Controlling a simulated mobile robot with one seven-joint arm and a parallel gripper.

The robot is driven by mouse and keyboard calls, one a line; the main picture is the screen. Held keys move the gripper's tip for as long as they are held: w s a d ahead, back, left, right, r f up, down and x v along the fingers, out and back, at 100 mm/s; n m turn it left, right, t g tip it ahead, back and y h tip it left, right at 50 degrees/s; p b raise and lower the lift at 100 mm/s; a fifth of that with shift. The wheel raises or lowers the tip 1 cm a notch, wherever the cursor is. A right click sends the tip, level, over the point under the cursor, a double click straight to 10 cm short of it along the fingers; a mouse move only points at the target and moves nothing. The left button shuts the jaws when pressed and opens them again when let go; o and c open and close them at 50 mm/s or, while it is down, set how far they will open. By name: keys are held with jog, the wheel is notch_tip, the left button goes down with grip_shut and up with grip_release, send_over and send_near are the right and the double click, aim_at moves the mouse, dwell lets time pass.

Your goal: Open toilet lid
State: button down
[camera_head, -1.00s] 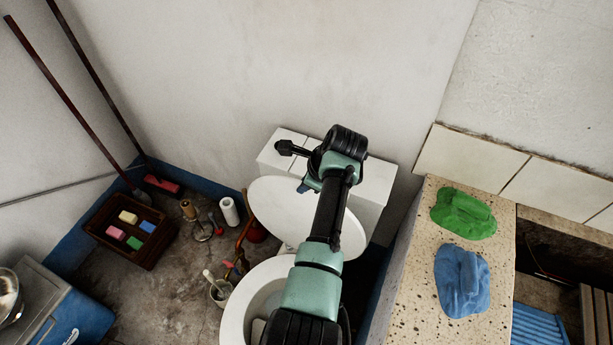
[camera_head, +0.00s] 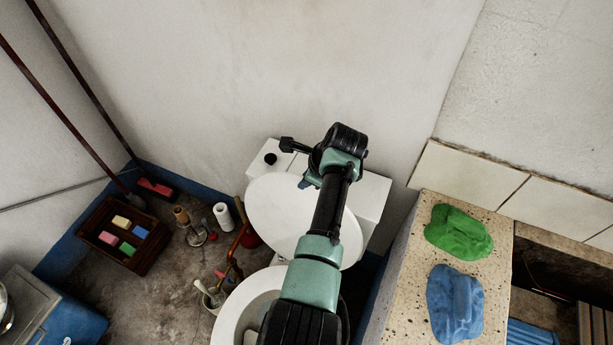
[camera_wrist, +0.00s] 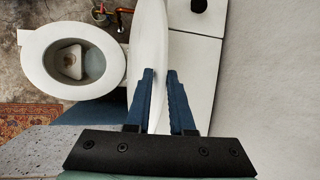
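The white toilet lid (camera_head: 275,215) stands raised, leaning back toward the cistern (camera_head: 372,195). The toilet seat and bowl (camera_head: 235,315) are uncovered in front of it, partly hidden by my arm. In the wrist view the open bowl (camera_wrist: 75,62) is at the left, and the lid (camera_wrist: 148,40) shows nearly edge-on beside the cistern (camera_wrist: 195,50). My gripper (camera_wrist: 160,75) has its two blue fingers apart with a gap between them, near the lid's edge. I cannot tell whether a finger touches the lid. In the head view the fingertips (camera_head: 305,184) are small, by the lid's upper part.
A speckled stone ledge (camera_head: 405,290) with a green cloth (camera_head: 458,231) and a blue cloth (camera_head: 455,303) stands close at the right. A brown crate (camera_head: 103,245) of coloured blocks, a paper roll (camera_head: 223,216) and a brush holder (camera_head: 213,300) stand left. The wall is behind.

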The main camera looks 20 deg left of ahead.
jog(key=c, duration=1.2)
grip_release()
jog(key=shift+f, duration=0.1)
jog(key=shift+o, duration=0.2)
jog(key=v, duration=1.3)
